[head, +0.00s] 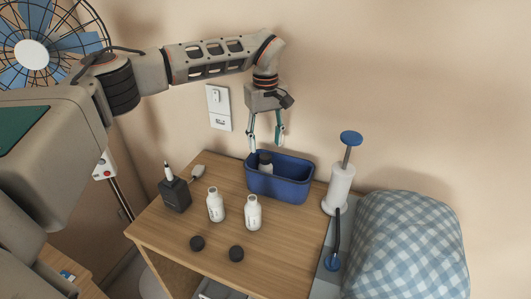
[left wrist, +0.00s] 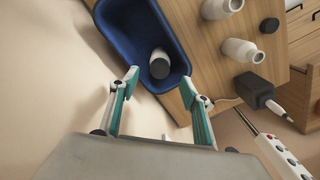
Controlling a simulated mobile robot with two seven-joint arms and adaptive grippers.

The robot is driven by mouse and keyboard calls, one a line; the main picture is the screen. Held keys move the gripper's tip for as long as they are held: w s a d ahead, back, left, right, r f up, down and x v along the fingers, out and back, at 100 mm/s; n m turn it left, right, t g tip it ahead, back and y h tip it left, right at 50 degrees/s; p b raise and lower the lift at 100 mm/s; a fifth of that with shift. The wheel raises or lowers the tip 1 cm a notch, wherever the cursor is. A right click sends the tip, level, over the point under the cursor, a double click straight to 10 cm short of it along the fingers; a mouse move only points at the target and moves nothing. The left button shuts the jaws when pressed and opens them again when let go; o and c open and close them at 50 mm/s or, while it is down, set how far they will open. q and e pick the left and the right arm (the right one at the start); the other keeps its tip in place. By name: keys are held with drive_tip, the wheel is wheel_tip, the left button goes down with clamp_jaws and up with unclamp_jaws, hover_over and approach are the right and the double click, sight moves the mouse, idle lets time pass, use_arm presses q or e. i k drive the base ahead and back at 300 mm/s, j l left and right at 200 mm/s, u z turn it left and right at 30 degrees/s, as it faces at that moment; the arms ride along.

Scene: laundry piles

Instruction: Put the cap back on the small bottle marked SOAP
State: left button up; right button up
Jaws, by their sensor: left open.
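Two small white bottles without caps, a left one (head: 215,205) and a right one (head: 253,213), stand upright on the wooden table. Their labels are not legible, so I cannot tell which is marked SOAP. Two loose dark caps, a left one (head: 197,243) and a right one (head: 236,253), lie in front of them. A third white bottle (head: 266,168) with a dark cap is inside the blue bin (head: 283,186); it also shows in the left wrist view (left wrist: 159,66). My left gripper (head: 266,147) is open and empty just above the bin. My right gripper is out of view.
A dark box-shaped device (head: 174,195) with a white tip stands at the table's left, with a pale plug (head: 198,171) behind it. A white pump (head: 340,185) with a blue handle and a checked blue cushion (head: 410,245) are at the right. The wall is close behind the bin.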

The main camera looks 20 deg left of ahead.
sight(215, 201)
drive_tip(key=k, duration=1)
